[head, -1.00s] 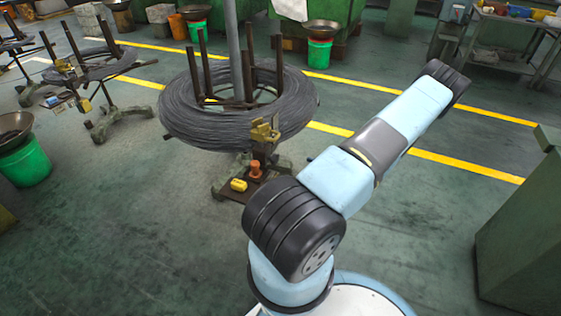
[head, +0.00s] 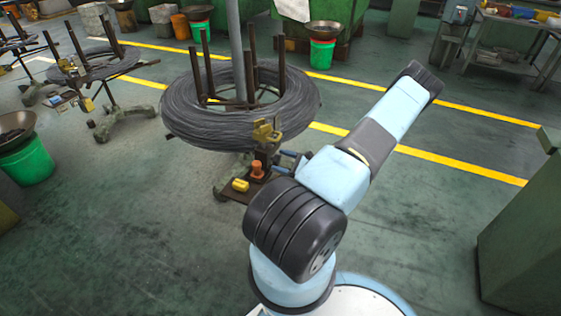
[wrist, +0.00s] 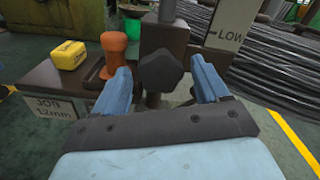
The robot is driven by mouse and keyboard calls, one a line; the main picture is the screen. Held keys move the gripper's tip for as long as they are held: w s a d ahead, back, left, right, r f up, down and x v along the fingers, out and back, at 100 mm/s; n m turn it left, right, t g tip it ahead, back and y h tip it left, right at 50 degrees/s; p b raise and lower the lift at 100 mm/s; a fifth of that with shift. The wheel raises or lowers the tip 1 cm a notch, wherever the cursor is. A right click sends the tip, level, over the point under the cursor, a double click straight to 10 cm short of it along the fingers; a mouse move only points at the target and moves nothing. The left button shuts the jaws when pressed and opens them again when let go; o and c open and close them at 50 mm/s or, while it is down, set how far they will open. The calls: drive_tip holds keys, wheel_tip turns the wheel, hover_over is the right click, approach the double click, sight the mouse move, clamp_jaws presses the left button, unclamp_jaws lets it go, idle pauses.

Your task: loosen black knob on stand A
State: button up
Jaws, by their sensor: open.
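The black knob (wrist: 163,72) is a dark, faceted knob on a dark upright post of the wire stand, in the middle of the wrist view. My gripper (wrist: 162,80) is open, with one blue finger on the left of the knob and one on the right. Gaps show between the knob and both fingers; I cannot tell how deep the knob sits between them. In the head view, my gripper (head: 284,162) shows partly at the near side of the stand, beside the wire coil (head: 190,120). I cannot make out the knob there, nor a letter A.
An orange knobbed piece (wrist: 115,45) and a yellow block (wrist: 69,55) sit on the stand's plate, left of the fingers. A plate marked LOW (wrist: 226,28) is at right. A green cabinet (head: 525,230) stands right of my arm.

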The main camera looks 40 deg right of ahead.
drive_tip(key=shift+w+a, duration=0.2)
drive_tip(key=shift+w, duration=0.2)
drive_tip(key=c, duration=1.1)
